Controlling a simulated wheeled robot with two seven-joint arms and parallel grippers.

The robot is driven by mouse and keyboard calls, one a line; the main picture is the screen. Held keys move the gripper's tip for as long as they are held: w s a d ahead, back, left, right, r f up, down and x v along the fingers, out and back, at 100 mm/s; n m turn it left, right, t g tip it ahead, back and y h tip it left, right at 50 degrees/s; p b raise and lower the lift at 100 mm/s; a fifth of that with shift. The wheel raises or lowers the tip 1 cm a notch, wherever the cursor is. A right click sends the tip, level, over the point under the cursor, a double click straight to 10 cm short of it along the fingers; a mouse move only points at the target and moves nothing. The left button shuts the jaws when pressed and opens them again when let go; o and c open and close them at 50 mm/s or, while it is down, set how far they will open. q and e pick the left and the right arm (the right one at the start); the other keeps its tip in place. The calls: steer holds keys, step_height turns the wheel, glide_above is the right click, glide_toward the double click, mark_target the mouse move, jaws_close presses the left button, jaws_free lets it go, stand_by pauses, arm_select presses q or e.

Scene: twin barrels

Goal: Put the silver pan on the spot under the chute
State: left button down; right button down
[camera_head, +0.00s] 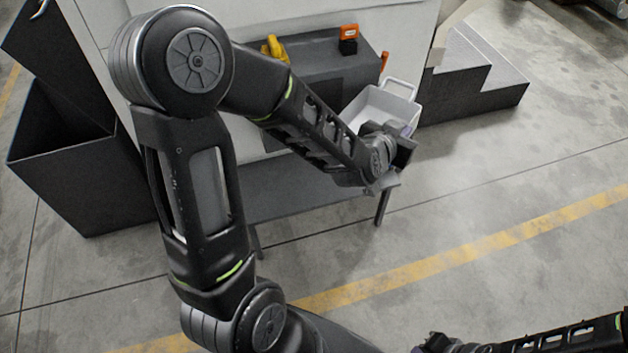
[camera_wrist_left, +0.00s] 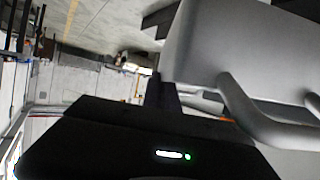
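The silver pan (camera_head: 375,104) is at the right end of the dark bench (camera_head: 290,190), with a looped handle (camera_head: 403,88) on its far side. My left gripper (camera_head: 402,152) is at the pan's near side and overlaps its edge. In the left wrist view the pan (camera_wrist_left: 235,50) fills the upper right at close range, with a handle (camera_wrist_left: 245,115) below it. A dark finger (camera_wrist_left: 160,92) is by its edge; I cannot tell whether the fingers grip it. My right gripper (camera_head: 435,343) is at the bottom edge, partly cut off. The spot under the chute cannot be made out.
A yellow item (camera_head: 275,48) and an orange and black item (camera_head: 348,38) are on the dark shelf behind. A dark stepped block (camera_head: 475,80) stands at the right. A dark open bin (camera_head: 75,160) stands at the left. The floor in front (camera_head: 500,190) is clear.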

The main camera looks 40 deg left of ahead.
arm_select(q)
steer(key=s+a+f+y+b, duration=0.1)
steer(key=a+f+b, duration=0.2)
steer(key=f+b, duration=0.7)
steer(key=s+a+f+n+y+b, duration=0.1)
steer(key=a+f+b, duration=0.3)
steer(key=f+b, duration=0.6)
step_height(320, 180, down, 12)
steer(key=shift+s+f, duration=0.2)
steer(key=shift+s, duration=0.4)
steer(key=w+d+r+m+h, duration=0.1)
steer(key=w+d+r+h, duration=0.1)
steer(key=w+d+r, duration=0.5)
step_height(320, 180, up, 3)
steer(key=shift+w+d+m, duration=0.25)
steer(key=shift+d+m, duration=0.15)
steer(key=shift+d, duration=0.45)
